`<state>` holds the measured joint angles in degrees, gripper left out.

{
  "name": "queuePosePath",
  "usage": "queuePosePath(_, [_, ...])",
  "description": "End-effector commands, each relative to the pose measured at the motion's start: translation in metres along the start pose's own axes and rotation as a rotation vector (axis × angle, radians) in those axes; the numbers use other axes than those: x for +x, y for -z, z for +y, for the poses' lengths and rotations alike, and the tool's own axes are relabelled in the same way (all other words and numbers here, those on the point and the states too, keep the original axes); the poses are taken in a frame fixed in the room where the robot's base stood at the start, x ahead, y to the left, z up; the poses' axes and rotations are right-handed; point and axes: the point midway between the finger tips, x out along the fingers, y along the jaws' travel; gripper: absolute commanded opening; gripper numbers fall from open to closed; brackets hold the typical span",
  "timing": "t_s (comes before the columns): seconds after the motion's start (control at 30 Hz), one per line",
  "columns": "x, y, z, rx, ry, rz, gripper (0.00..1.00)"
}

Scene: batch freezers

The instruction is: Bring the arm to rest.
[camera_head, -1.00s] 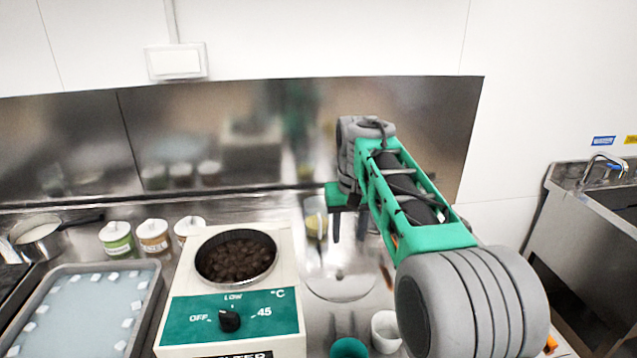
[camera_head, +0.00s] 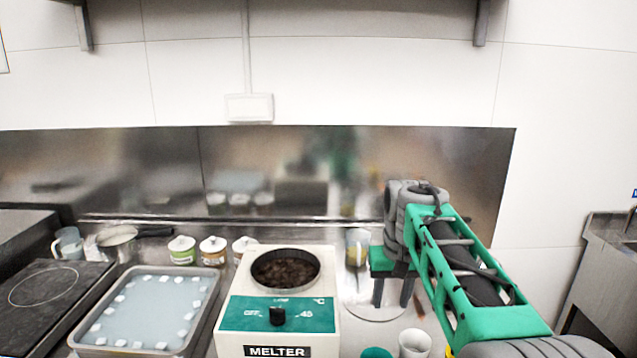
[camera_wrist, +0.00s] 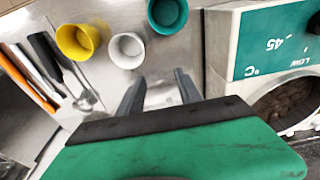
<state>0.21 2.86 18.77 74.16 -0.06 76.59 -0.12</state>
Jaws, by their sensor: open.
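My gripper (camera_head: 393,291) is at the end of my green and grey arm, to the right of the melter (camera_head: 277,335). Its two dark fingers point down and are apart. In the wrist view my gripper (camera_wrist: 158,88) is open with nothing between the fingers. Beneath it is the steel counter, with a pale round plate (camera_head: 372,307) partly behind the fingers. My arm reaches forward over the counter from the lower right.
The melter's pot (camera_head: 285,270) holds dark pieces. White (camera_wrist: 127,50), yellow (camera_wrist: 78,41) and green (camera_wrist: 167,13) cups and several utensils (camera_wrist: 62,66) lie close by. Left are jars (camera_head: 213,250), a tray (camera_head: 146,310) with white cubes, a saucepan (camera_head: 117,243) and a hob (camera_head: 45,290).

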Motion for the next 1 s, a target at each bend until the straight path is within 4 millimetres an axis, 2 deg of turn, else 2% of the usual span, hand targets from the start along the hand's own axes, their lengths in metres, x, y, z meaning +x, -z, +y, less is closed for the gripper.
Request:
queuePosePath(0.17, [-0.006,-0.021,0.001,0.002,0.0,0.019,0.42])
queuePosePath(0.37, [-0.007,-0.061,-0.001,-0.003,0.0,0.047,0.42])
queuePosePath(0.47, [-0.004,-0.089,-0.002,-0.005,0.001,0.066,0.42])
queuePosePath(0.57, [0.004,-0.127,-0.003,-0.007,0.001,0.092,0.42])
queuePosePath(0.7, [0.027,-0.188,-0.003,-0.01,0.002,0.131,0.42])
queuePosePath(0.8, [0.043,-0.215,-0.003,-0.011,0.002,0.147,0.42])
queuePosePath(0.9, [0.05,-0.226,-0.005,-0.012,0.002,0.153,0.42])
queuePosePath(1.0, [0.052,-0.227,-0.005,-0.012,0.002,0.152,0.42])
